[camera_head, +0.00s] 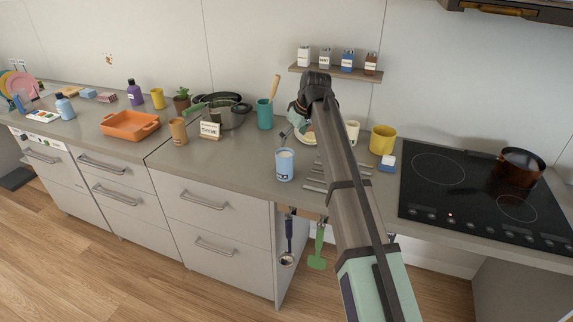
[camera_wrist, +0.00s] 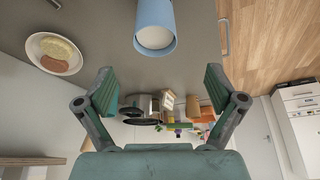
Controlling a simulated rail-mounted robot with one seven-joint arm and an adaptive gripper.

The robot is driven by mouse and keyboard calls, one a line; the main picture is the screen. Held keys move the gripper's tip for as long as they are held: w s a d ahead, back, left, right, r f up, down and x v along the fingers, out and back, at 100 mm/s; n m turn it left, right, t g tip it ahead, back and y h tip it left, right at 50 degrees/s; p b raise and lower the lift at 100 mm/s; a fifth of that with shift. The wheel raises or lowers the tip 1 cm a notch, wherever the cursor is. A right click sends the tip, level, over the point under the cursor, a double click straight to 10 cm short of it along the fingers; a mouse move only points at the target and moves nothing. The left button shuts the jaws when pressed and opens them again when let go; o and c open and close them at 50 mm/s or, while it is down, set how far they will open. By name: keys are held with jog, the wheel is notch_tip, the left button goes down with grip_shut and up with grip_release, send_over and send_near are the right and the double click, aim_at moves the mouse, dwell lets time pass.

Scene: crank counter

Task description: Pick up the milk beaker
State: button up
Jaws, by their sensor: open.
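The milk beaker (camera_head: 285,168) is a light blue cup with white contents. It stands upright near the front edge of the counter, left of my forearm. In the wrist view the beaker (camera_wrist: 154,22) shows at the top centre, beyond my fingertips and apart from them. My gripper (camera_wrist: 160,88) is open, with its two fingers spread wide and nothing between them. In the head view my gripper (camera_head: 298,122) is above the counter, behind the beaker, partly hidden by my own arm.
A plate with food (camera_wrist: 58,54) lies near the gripper. A teal utensil holder (camera_head: 264,114), a pot (camera_head: 232,115) and a THYME card (camera_head: 209,131) stand to the left. A yellow mug (camera_head: 382,139) and the black cooktop (camera_head: 440,190) are at right. Cutlery (camera_head: 317,186) lies right of the beaker.

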aim_at(285, 152)
jog(key=p+x, duration=0.2)
jog(key=x, duration=0.6)
jog(key=shift+w+a+f+p, duration=0.2)
jog(key=shift+w+f+p, duration=0.3)
jog(key=shift+f, duration=0.1)
jog(key=shift+p+x, duration=0.7)
jog(key=shift+x, duration=1.2)
jog(key=shift+w+d, duration=0.1)
jog(key=c, duration=1.6)
